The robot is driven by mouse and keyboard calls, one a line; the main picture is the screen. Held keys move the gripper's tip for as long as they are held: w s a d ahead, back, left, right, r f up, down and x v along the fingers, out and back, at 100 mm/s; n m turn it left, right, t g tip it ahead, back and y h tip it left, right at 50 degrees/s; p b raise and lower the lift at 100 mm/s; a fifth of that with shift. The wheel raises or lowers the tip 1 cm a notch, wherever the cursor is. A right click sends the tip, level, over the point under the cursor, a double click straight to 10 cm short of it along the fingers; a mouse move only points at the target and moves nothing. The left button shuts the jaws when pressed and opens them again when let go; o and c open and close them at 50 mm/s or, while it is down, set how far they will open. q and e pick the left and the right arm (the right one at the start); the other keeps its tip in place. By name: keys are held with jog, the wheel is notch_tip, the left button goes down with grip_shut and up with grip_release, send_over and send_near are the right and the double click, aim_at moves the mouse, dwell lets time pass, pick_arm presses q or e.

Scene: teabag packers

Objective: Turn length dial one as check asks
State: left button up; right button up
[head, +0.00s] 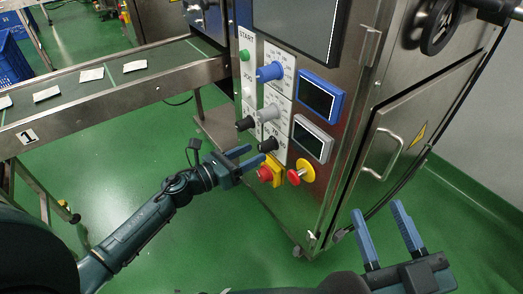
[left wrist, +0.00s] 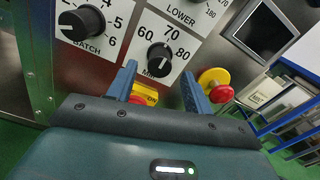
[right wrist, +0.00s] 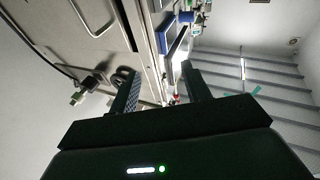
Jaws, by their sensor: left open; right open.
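The machine's control panel (head: 264,95) carries a blue dial (head: 268,72), a grey dial (head: 267,113) and two black dials (head: 244,124) (head: 267,144). I cannot read which one is length dial one. In the left wrist view a dial marked BATCH (left wrist: 82,22) sits upper left, and a black dial marked 60, 70, 80 (left wrist: 159,60) sits ahead, between the fingers. My left gripper (head: 246,156) is open and empty, just below the lower black dial and apart from the blue dial. My right gripper (head: 379,208) is open and empty, low in front of the cabinet door.
A blue-framed display (head: 319,97) and a grey-framed display (head: 313,138) stand right of the dials. A red emergency stop (head: 300,175) and a red-and-yellow switch (head: 266,173) sit low near my left fingers. A conveyor (head: 110,95) with white packets is left. The green floor below is clear.

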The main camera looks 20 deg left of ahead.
aim_at(260, 150)
pick_arm(q)
jog(key=shift+x, duration=2.05)
jog(key=shift+c, duration=0.3)
jog(key=c, duration=0.9)
